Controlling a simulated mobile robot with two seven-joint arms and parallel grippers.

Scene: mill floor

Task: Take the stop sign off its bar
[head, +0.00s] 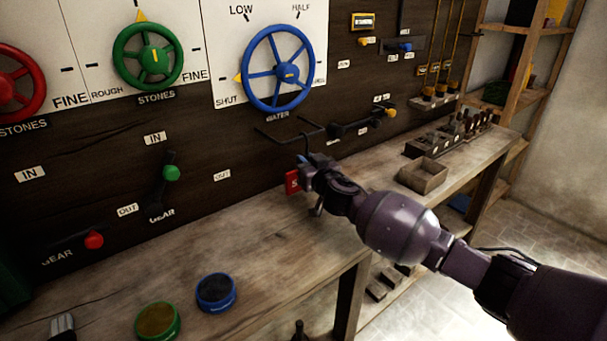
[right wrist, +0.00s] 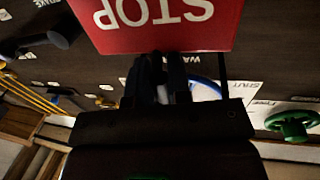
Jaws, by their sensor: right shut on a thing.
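The red stop sign (head: 292,183) shows as a small red patch beside my right gripper (head: 306,172) in the head view. In the right wrist view the sign (right wrist: 160,22) fills the top, its white letters upside down. My right gripper (right wrist: 168,82) is shut on the sign at its edge. The black bar (head: 283,137) sticks out from the panel above the gripper, below the blue wheel. A thin dark hanger rises from the gripper to the bar; I cannot tell whether it still hooks over it. My left gripper is not in view.
The blue water wheel (head: 279,69) is above the bar. A dark lever with a yellow knob (head: 390,113) is to its right. A wooden bench (head: 255,235) runs below with a small open box (head: 422,176), a blue bowl (head: 216,292) and a green bowl (head: 157,321). The bench middle is clear.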

